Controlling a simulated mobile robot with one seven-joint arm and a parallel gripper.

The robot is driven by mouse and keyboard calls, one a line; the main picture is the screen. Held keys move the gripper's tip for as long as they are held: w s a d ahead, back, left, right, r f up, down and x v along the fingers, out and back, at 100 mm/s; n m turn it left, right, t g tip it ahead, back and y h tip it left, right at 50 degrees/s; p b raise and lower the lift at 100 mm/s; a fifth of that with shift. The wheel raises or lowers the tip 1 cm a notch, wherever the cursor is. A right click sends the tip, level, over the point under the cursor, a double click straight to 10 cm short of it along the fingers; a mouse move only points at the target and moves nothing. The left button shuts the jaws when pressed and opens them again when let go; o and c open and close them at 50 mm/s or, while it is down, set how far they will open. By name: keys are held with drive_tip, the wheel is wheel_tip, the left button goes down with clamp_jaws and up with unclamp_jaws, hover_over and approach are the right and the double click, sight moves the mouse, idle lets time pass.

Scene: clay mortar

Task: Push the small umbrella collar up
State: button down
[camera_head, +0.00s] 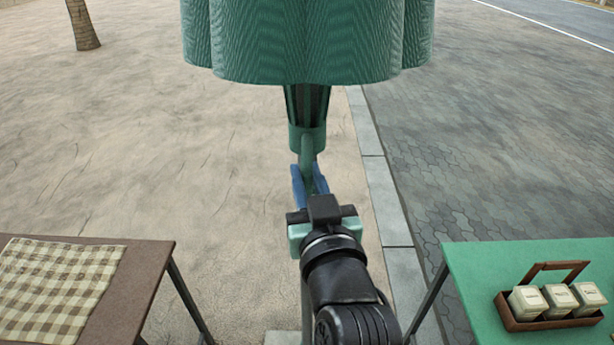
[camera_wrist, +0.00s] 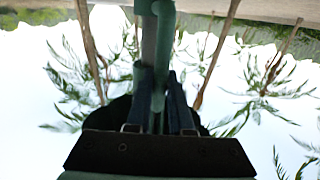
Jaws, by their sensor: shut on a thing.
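The green umbrella canopy (camera_head: 310,45) hangs folded in drooping panels at the top of the head view. Below it, the green collar (camera_head: 307,140) sits around the pole, with dark ribs running up from it under the canopy. A green handle extends down from the collar; it also shows in the wrist view (camera_wrist: 163,22). My gripper (camera_head: 309,178) is just below the collar, its blue fingers shut on the handle. In the wrist view my gripper (camera_wrist: 157,85) has a finger on each side of the green handle. The grey pole (camera_wrist: 148,42) stands beside it.
A brown table (camera_head: 140,270) with a checked cloth (camera_head: 55,280) stands at the left. A green table (camera_head: 480,265) at the right bears a wooden caddy (camera_head: 510,312) with white containers. Sand and paving around the pole are open.

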wheel_tip(320, 180, up, 33)
drive_tip(key=p, duration=2.3)
drive_tip(key=shift+f, duration=0.35)
drive_tip(key=c, duration=0.8)
unclamp_jaws()
wheel_tip(320, 180, down, 30)
drive_tip(key=b, duration=2.2)
drive_tip(key=shift+f+b, duration=0.2)
drive_tip(key=shift+b, duration=0.1)
drive_tip(key=s+r+t+h+p, duration=0.1)
drive_tip(key=s+r, duration=0.4)
drive_tip(key=r, duration=0.8)
drive_tip(key=s+r+m+t+h+p, duration=0.1)
drive_tip(key=s+r+t+p, duration=0.3)
drive_tip(key=r, duration=0.9)
drive_tip(key=s+r+m+t+h+p, duration=0.1)
drive_tip(key=s+r+t, duration=0.3)
drive_tip(key=r, duration=0.9)
drive_tip(key=shift+s+d+t+p, duration=0.2)
drive_tip(key=shift+s+t+p, duration=0.2)
drive_tip(key=shift+s+p, duration=0.35)
